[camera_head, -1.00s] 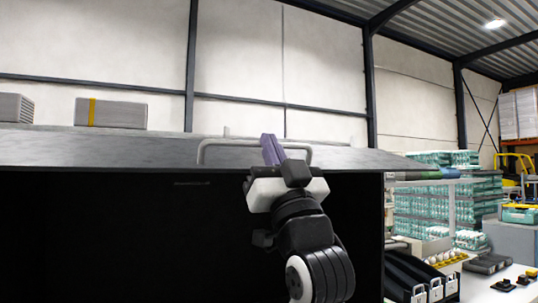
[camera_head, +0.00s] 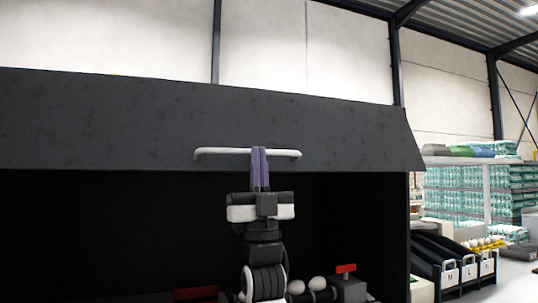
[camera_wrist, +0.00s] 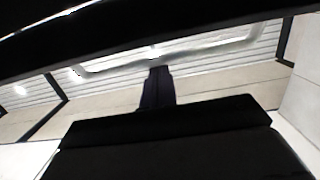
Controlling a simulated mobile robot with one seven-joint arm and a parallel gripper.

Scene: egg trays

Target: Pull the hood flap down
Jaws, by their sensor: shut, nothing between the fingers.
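The hood flap (camera_head: 110,120) is a dark grey panel across the top of a dark opening, and it slopes down toward me. A light grey bar handle (camera_head: 220,152) runs along its lower part. My gripper (camera_head: 259,150) points up in front of the opening, its purple fingers together and empty, with the tips at the middle of the handle. In the wrist view the fingers (camera_wrist: 157,68) reach up to the handle (camera_wrist: 210,52). Whether the fingertips touch the bar or hook behind it, I cannot tell.
Inside the dark opening below are white eggs (camera_head: 318,283) and a red part (camera_head: 346,268). Black sloped chutes (camera_head: 440,258) stand at the right. Stacked teal egg packs (camera_head: 455,190) are on shelves behind them.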

